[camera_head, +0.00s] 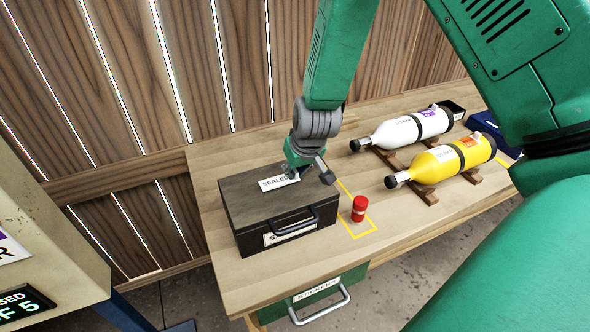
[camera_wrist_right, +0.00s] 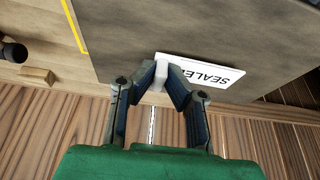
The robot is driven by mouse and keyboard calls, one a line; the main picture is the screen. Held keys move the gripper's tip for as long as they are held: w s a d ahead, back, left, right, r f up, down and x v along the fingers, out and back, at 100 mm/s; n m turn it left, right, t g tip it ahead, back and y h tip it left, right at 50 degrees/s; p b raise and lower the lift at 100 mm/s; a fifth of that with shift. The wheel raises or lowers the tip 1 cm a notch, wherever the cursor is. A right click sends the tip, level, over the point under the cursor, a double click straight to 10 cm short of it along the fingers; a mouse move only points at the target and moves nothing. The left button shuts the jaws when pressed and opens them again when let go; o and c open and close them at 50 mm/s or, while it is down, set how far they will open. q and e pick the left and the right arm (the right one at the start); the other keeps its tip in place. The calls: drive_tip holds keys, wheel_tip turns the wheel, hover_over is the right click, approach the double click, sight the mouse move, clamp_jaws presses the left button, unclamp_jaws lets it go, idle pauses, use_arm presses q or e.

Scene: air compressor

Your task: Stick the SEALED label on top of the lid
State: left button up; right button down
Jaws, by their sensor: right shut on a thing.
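The box is dark with a handle on its front, and its closed lid (camera_head: 245,192) faces up. The white SEALED label (camera_head: 275,184) is at the top of the lid, near its right rear part. My right gripper (camera_head: 305,172) is above the lid at the label's right end. In the right wrist view the gripper (camera_wrist_right: 162,75) is shut on the edge of the SEALED label (camera_wrist_right: 205,75). The label looks flat against or just above the lid (camera_wrist_right: 190,30); I cannot tell whether it touches. My left gripper is not in view.
A red canister (camera_head: 358,209) stands in a yellow-outlined square right of the box. A white bottle (camera_head: 412,127) and a yellow bottle (camera_head: 450,160) lie on wooden cradles farther right. A green drawer (camera_head: 318,289) marked STICKERS is below the table front. Bare tabletop (camera_head: 290,271) lies before the box.

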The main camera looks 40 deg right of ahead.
drive_tip(key=shift+a, duration=0.15)
drive_tip(key=shift+a, duration=0.3)
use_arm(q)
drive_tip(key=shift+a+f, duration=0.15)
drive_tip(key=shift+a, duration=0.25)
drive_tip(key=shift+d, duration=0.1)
use_arm(e)
drive_tip(key=shift+d+f, duration=0.1)
drive_tip(key=shift+f, duration=0.05)
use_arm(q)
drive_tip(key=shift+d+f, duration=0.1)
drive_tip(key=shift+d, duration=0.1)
use_arm(e)
drive_tip(key=shift+d+f, duration=0.2)
drive_tip(key=shift+d, duration=0.05)
use_arm(q)
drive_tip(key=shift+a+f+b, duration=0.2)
drive_tip(key=shift+b, duration=0.15)
use_arm(e)
drive_tip(key=shift+a+f, duration=0.25)
drive_tip(key=c, duration=1.6)
unclamp_jaws()
drive_tip(key=shift+d, duration=0.1)
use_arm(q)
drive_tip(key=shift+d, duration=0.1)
use_arm(e)
drive_tip(key=shift+o, duration=0.2)
